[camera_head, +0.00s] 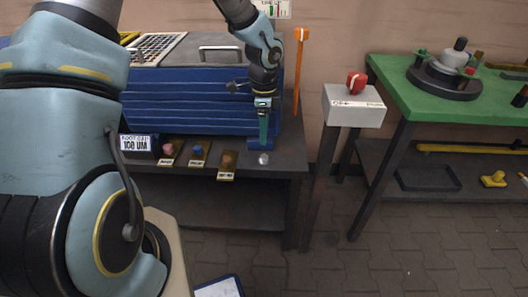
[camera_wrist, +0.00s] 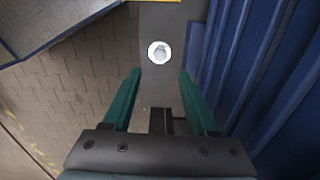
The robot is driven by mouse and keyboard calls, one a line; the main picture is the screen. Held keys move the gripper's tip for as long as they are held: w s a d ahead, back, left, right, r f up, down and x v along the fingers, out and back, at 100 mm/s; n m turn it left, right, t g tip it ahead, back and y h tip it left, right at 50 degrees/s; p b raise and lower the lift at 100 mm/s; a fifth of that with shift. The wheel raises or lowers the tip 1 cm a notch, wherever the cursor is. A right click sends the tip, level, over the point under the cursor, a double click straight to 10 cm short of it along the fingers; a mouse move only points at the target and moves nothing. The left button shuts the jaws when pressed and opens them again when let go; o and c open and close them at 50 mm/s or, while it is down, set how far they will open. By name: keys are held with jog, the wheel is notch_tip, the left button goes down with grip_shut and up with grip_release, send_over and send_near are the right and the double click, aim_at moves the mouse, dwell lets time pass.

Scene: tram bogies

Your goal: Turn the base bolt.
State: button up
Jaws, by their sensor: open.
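The base bolt (camera_wrist: 159,52) is a silvery bolt head on a grey plate in the wrist view, near the top middle. It also shows in the head view (camera_head: 263,159) at the front right of the dark bench. My gripper (camera_wrist: 160,75) is open, with its two green fingers pointing toward the bolt from below in the wrist view, one to each side of its line. The fingertips stop short of the bolt and nothing is between them. In the head view my gripper (camera_head: 263,140) hangs pointing down just above the bolt, beside the blue housing.
A blue ribbed housing (camera_head: 185,100) stands directly behind the gripper. Several small tagged knobs, one on a brown plate (camera_head: 227,165), line the bench front to the left. An orange upright lever (camera_head: 300,60), a grey box with a red button (camera_head: 355,105) and a green table (camera_head: 450,110) stand right.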

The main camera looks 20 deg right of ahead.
aim_at(264, 155)
notch_tip(264, 155, down, 9)
jog(key=shift+r, duration=0.2)
jog(key=shift+c, duration=0.3)
grip_shut()
dwell(0.4)
